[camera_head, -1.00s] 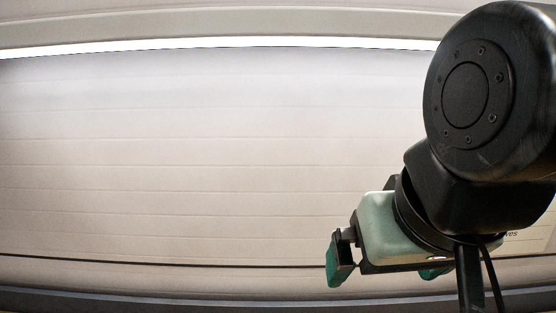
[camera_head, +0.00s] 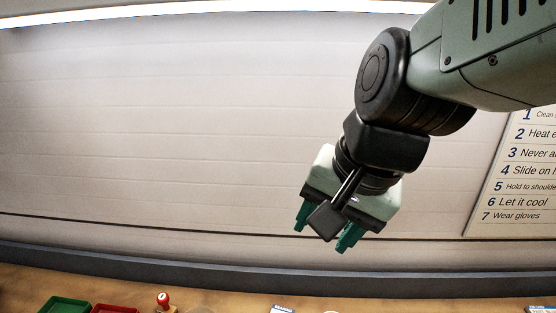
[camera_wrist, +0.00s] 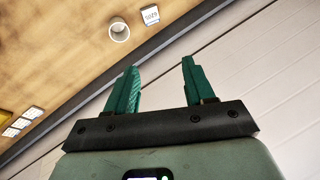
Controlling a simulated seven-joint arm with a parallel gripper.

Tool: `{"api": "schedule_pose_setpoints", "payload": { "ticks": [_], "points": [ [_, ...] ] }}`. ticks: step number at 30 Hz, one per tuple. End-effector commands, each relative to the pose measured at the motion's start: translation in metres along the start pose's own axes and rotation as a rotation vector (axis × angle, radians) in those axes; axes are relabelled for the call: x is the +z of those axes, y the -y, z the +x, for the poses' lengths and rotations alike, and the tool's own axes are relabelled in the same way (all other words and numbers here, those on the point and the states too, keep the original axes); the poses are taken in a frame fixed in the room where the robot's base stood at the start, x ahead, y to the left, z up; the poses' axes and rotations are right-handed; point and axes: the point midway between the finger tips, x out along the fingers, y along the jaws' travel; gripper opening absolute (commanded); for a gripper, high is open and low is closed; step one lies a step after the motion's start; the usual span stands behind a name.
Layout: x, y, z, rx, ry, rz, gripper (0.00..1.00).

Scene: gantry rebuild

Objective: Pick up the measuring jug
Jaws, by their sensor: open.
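I cannot make out a measuring jug for certain in either view. My gripper (camera_head: 323,229) hangs in front of the pale wall, high above the table, with its green fingers apart and nothing between them. In the wrist view my gripper (camera_wrist: 159,66) also shows spread and empty. Beyond its left finger, a small pale round hollow thing (camera_wrist: 119,30) stands on the wooden table; I cannot tell whether it is the jug.
The wooden table (camera_head: 230,300) shows only along the bottom edge. On it are a green tray (camera_head: 64,305), a red tray (camera_head: 113,309) and a red-topped item (camera_head: 163,299). A small labelled box (camera_wrist: 150,14) lies beside the round thing. A rules sign (camera_head: 515,180) hangs at right.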

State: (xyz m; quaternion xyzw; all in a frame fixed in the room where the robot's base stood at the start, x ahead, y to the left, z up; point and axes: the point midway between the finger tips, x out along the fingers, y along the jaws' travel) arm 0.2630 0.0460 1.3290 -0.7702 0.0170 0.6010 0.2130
Motion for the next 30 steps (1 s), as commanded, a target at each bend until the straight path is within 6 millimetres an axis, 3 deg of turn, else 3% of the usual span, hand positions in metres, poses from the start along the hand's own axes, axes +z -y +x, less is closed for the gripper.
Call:
{"api": "schedule_pose_setpoints", "payload": {
  "ticks": [3,9,18,22,30],
  "points": [
    [0.002,0.03,0.045,0.011,0.11,0.194,0.53],
    [0.017,0.068,0.123,0.111,0.205,0.536,0.53],
    [0.06,0.089,0.242,0.327,0.116,0.985,0.53],
    [0.073,0.087,0.275,0.373,0.038,1.106,0.53],
    [0.082,0.08,0.306,0.393,-0.025,1.192,0.53]
  ]
}}
